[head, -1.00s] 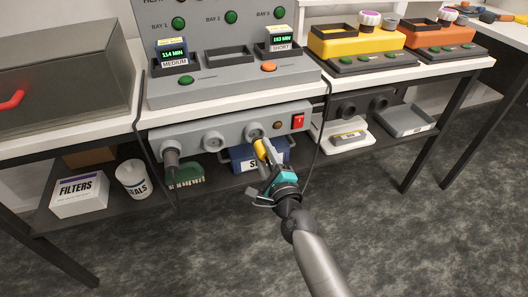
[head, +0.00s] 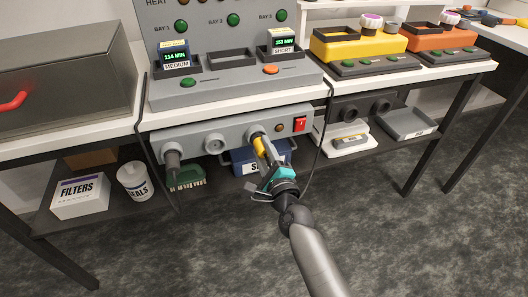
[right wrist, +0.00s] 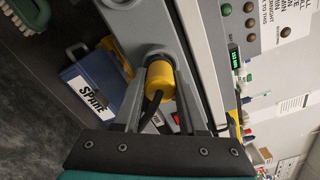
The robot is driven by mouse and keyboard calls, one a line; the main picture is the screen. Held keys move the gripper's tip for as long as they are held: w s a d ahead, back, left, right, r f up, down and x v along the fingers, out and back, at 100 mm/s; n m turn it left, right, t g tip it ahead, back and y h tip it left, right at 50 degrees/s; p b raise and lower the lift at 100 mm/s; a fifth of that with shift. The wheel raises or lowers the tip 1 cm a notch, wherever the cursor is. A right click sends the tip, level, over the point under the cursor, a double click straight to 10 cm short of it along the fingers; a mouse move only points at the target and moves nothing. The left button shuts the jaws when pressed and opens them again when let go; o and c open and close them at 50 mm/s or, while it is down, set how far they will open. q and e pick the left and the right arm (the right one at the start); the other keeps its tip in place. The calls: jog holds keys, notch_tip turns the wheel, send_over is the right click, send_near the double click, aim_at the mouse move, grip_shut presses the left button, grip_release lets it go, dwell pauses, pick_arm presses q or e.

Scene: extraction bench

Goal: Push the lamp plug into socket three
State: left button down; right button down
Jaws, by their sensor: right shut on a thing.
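The yellow lamp plug (head: 259,145) is at the third, rightmost socket (head: 254,129) of the grey socket strip (head: 234,133) under the bench edge. My right gripper (head: 265,158) is shut on the plug from the front and below. In the right wrist view the plug (right wrist: 160,80) lies between my two fingers (right wrist: 160,97), with its black cable (right wrist: 150,104) coming out of its back. The plug's front meets the socket's dark collar; how deep it sits cannot be told. My left gripper is not in view.
A red switch (head: 301,124) is right of socket three. A blue box (head: 246,163) and green brush (head: 187,178) lie on the shelf below. A black cable (head: 322,150) hangs at right.

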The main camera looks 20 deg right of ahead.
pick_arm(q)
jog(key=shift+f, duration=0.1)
pick_arm(e)
jog(key=shift+w, duration=0.45)
jog(key=shift+c, duration=1.9)
grip_release()
jog(key=shift+s, duration=0.6)
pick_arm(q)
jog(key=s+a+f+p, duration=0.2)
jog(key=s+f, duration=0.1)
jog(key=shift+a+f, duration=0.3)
pick_arm(e)
jog(key=s, duration=1.4)
jog(key=shift+d, duration=0.25)
